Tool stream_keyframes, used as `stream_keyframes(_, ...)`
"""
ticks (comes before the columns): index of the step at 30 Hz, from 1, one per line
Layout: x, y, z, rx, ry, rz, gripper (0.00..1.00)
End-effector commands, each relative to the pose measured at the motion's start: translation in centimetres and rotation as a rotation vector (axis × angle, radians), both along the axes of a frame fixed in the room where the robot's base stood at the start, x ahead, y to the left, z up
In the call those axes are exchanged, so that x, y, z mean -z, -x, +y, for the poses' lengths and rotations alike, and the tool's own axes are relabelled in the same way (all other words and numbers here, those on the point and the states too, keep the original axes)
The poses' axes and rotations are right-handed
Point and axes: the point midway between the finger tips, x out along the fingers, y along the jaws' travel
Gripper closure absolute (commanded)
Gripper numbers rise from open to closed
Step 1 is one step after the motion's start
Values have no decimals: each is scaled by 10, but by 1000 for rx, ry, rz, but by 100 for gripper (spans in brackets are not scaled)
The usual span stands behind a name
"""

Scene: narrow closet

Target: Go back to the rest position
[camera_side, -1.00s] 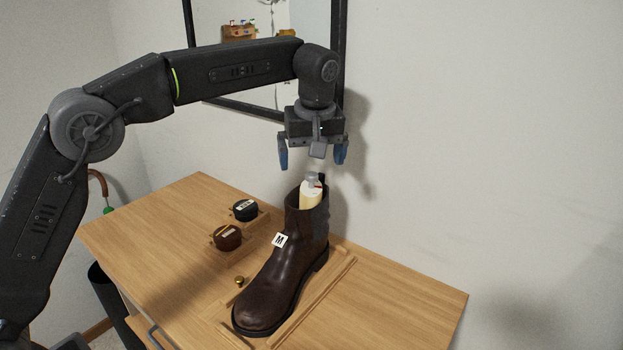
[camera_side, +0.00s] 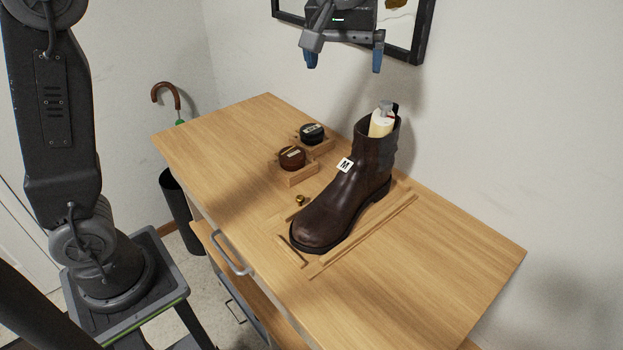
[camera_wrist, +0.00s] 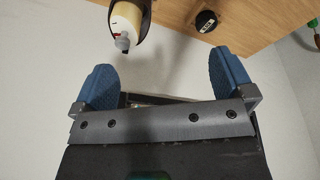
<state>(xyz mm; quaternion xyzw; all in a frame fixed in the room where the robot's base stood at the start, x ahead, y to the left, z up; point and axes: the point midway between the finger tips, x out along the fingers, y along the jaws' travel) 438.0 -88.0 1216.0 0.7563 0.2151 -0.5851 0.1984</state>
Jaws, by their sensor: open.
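My gripper (camera_side: 343,62) is at the top of the side view, above the table and apart from everything on it. Its two blue fingers are spread wide with nothing between them, as the wrist view (camera_wrist: 165,90) also shows. Below it a dark brown boot (camera_side: 345,205) with a white "M" tag stands upright on the wooden table (camera_side: 440,255). A cream insert (camera_side: 380,127) with a grey knob sits in the boot's opening. The insert also shows at the top of the wrist view (camera_wrist: 126,20).
A black tin (camera_side: 312,133) and a brown tin (camera_side: 292,158) sit in wooden holders left of the boot. A small brass knob (camera_side: 300,200) is near the toe. An umbrella (camera_side: 165,92) and a dark bin (camera_side: 180,210) stand at left.

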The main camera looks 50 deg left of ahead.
Motion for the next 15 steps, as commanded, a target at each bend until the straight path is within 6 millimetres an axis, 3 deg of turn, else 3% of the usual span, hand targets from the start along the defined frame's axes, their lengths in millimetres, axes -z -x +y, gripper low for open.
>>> stream_keyframes(1, -4, 21, 6, 45, 0, -18, 0)
stream_keyframes(7, 3, 96, 24, 233, -17, -86, 0)
stream_keyframes(15, 50, 190, 36, 460, -72, -181, 0)
